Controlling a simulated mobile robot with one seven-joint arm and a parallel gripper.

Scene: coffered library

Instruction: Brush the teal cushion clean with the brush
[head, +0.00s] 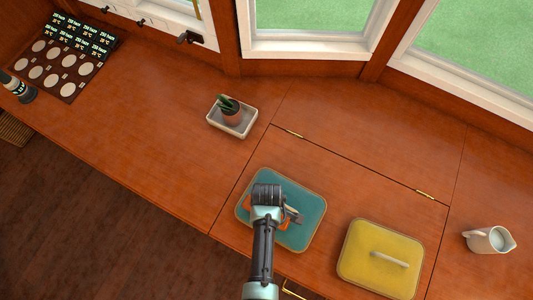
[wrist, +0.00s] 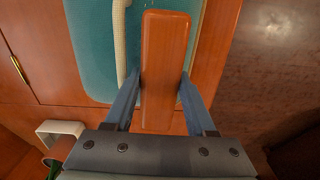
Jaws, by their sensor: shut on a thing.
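The teal cushion (head: 311,200) lies flat on the wooden counter in the lower middle of the head view. It also shows in the wrist view (wrist: 95,45), with its pale piping. My gripper (head: 288,213) is over the cushion and hides part of it. In the wrist view my gripper (wrist: 161,85) has its two blue-grey fingers on either side of the brush (wrist: 166,50) and is shut on it. The brush has an orange-brown wooden body. I cannot see its bristles, or whether they touch the cushion.
A yellow cushion (head: 363,250) with a pale bar on it lies to the right. A white pitcher (head: 489,240) stands further right. A potted cactus (head: 231,110) sits in a pale tray (head: 215,123) behind. A dark board of discs (head: 62,62) is far left. The counter's left middle is clear.

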